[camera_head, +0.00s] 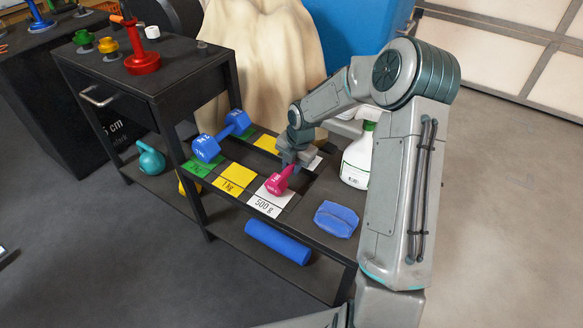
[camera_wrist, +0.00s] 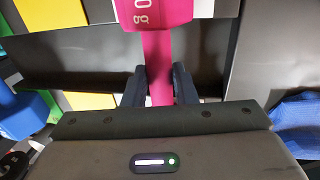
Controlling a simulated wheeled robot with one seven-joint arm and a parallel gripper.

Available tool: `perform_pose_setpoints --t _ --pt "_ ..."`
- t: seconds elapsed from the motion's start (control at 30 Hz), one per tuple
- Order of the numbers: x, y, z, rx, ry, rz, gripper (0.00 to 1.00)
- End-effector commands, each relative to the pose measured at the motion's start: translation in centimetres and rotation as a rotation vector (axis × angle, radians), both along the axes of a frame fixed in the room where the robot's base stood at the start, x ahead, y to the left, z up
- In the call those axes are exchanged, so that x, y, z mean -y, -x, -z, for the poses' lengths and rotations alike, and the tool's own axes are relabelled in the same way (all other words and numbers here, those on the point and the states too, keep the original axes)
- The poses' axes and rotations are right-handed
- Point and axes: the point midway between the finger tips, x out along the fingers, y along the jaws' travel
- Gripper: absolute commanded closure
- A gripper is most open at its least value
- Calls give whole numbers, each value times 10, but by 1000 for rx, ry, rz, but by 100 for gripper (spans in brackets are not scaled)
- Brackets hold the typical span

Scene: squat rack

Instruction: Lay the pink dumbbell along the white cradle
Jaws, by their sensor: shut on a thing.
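The pink dumbbell (camera_head: 277,182) is in my gripper (camera_head: 290,167), over the rack's shelf. In the wrist view its handle (camera_wrist: 159,60) passes between the two dark fingers, and one labelled head (camera_wrist: 155,10) shows at the top. The white cradle (camera_head: 262,207), marked 500 g, lies under and around the near head; another white patch (camera_head: 314,164) shows at its far end. The dumbbell appears lined up with the cradle. My gripper hides the far head. I cannot tell whether the dumbbell touches the cradle or hangs just above it.
A blue dumbbell (camera_head: 221,136) lies to the left on the green cradle (camera_head: 197,167). The yellow 1 kg cradle (camera_head: 234,178) between them is empty. A blue roller (camera_head: 278,242) lies below.

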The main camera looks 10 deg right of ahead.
Motion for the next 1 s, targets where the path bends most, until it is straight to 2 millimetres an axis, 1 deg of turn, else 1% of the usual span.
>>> perform_pose_setpoints --t 0.17,0.3,0.33,0.37,0.4,0.67,0.77,0.87,1.0 --pt "0 -1 -2 3 0 0 100" --pt "0 -1 1 1 0 0 100" --pt "0 0 1 1 1 0 67" --pt "0 0 1 1 1 0 58" --pt "0 0 1 1 1 0 53" --pt "0 0 0 1 1 0 53" --pt "1 0 -6 2 1 0 53" --pt "3 2 -22 3 1 2 53" --pt "7 6 -52 4 1 3 53"
